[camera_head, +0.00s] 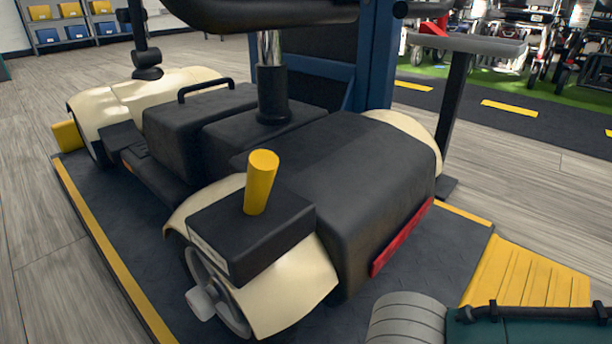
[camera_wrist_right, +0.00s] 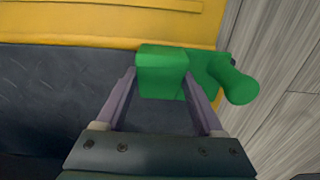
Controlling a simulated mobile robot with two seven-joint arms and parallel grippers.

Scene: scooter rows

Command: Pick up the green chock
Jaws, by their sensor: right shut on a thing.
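The green chock (camera_wrist_right: 162,73) shows in the right wrist view, with a blocky body and a rounded green knob (camera_wrist_right: 238,86) out to the right. My right gripper (camera_wrist_right: 159,77) has its two fingers closed on the sides of the block. I cannot tell whether the chock is clear of the surface below it. In the head view the chock is not visible, and only part of my right arm (camera_head: 535,327) shows at the bottom right. My left gripper is not in view.
A cream and black scooter (camera_head: 340,190) stands on a dark platform (camera_head: 100,235) with yellow edges. A yellow lever (camera_head: 262,180) rises from its black box. A yellow ramp (camera_head: 525,275) lies at the right. A yellow block (camera_head: 68,137) sits by the far-left wheel.

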